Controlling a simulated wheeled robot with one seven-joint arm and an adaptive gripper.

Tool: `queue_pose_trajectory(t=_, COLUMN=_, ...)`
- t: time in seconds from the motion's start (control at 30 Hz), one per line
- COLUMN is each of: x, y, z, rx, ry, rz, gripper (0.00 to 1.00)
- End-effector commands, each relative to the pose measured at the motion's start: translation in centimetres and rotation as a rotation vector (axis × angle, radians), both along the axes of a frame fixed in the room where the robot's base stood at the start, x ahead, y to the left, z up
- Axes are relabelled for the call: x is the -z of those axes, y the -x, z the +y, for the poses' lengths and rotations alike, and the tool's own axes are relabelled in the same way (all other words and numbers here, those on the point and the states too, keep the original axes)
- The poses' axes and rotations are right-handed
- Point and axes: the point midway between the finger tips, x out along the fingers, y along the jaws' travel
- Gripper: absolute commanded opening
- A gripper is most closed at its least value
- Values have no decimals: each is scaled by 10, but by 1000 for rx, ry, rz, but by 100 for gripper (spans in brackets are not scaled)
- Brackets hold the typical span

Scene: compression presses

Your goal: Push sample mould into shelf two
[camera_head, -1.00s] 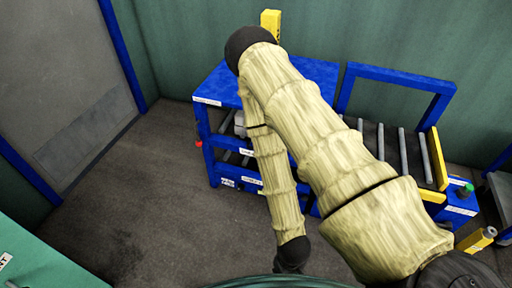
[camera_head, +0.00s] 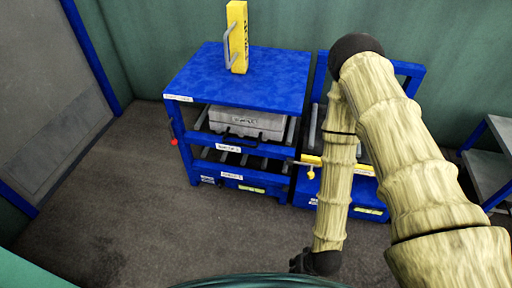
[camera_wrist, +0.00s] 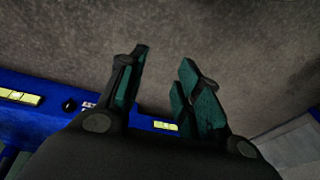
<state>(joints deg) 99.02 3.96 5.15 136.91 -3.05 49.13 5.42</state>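The sample mould, a grey box (camera_head: 247,122) with a dark handle at its front, sits on the upper shelf of a blue rack (camera_head: 240,75), under the blue top. The label (camera_head: 228,147) below it is too small to read surely. A lower roller shelf (camera_head: 245,160) beneath it looks empty. My gripper (camera_head: 315,262) is low in front of the rack, right of and apart from the mould. In the wrist view my gripper (camera_wrist: 165,58) has its green-padded fingers spread with only floor between them. The mould does not show in the wrist view.
A yellow block with a handle (camera_head: 237,38) stands on the rack's top. A blue unit with a yellow bar (camera_head: 350,165) stands to the right, partly hidden by my arm. A grey shelf (camera_head: 490,155) is at far right. The floor (camera_head: 140,215) at left is clear.

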Motion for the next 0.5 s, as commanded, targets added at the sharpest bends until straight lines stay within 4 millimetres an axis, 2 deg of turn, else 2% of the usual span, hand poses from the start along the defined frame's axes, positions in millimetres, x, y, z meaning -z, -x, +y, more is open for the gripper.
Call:
queue_pose_trajectory(t=0.03, x=20, y=-27, z=24, rx=40, ry=-63, rz=-81, gripper=34)
queue_pose_trajectory(t=0.07, x=24, y=-45, z=38, rx=70, ry=-104, rz=-134, gripper=34)
queue_pose_trajectory(t=0.2, x=26, y=-131, z=103, rx=235, ry=-329, rz=-387, gripper=34)
queue_pose_trajectory(t=0.33, x=3, y=-206, z=146, rx=408, ry=-561, rz=-613, gripper=34)
queue_pose_trajectory(t=0.4, x=-16, y=-242, z=160, rx=504, ry=-689, rz=-727, gripper=34)
queue_pose_trajectory(t=0.5, x=-46, y=-284, z=168, rx=630, ry=-862, rz=-874, gripper=34)
